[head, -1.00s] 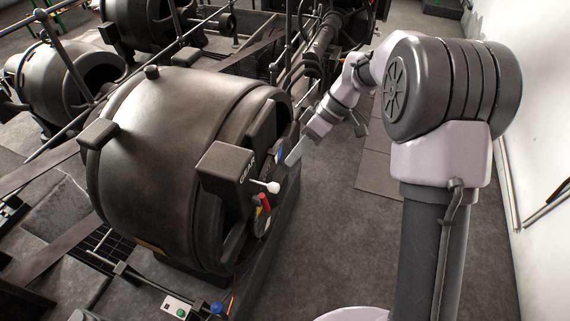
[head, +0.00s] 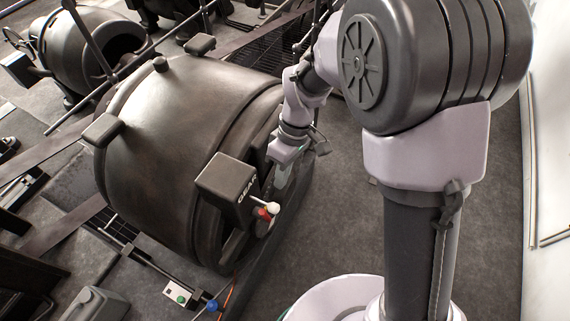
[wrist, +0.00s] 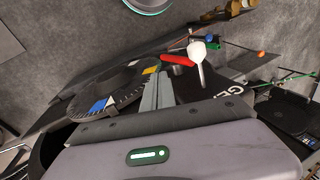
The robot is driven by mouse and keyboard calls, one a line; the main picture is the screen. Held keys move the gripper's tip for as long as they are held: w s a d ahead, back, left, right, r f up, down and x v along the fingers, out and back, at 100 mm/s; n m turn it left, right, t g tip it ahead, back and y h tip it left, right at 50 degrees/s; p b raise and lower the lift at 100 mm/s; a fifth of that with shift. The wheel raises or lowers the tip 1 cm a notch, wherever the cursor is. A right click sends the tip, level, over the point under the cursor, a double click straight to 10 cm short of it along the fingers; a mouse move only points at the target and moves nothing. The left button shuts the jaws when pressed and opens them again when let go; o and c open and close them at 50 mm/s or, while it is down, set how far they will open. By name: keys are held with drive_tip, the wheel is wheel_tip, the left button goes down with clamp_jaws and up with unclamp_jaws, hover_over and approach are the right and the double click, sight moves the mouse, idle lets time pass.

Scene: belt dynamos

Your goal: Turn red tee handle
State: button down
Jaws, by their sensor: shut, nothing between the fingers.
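The red tee handle (head: 263,213) is on the end face of the big dark dynamo (head: 185,140), just beside a white-knobbed lever (head: 273,208). In the wrist view the red handle (wrist: 178,60) lies beyond my fingertips, left of the white knob (wrist: 197,50). My gripper (wrist: 157,76) is shut and empty, its fingers pointing toward the handle with a gap that looks small. In the head view my gripper (head: 279,178) is beside the dynamo's end face, above the handle in the picture. Part of the handle is hidden there.
A box marked GEAR (head: 228,182) juts out close to the handle. A dark dial (wrist: 100,95) with blue and yellow marks is left of my fingers in the wrist view. A button box (head: 178,295) is low in front.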

sight(263, 214)
drive_tip(key=s+a+f+b, duration=0.1)
drive_tip(key=s, duration=0.1)
drive_tip(key=s+a+f+b, duration=0.1)
drive_tip(key=s+f, duration=0.1)
drive_tip(key=shift+a+f, duration=0.3)
drive_tip(key=shift+a, duration=0.05)
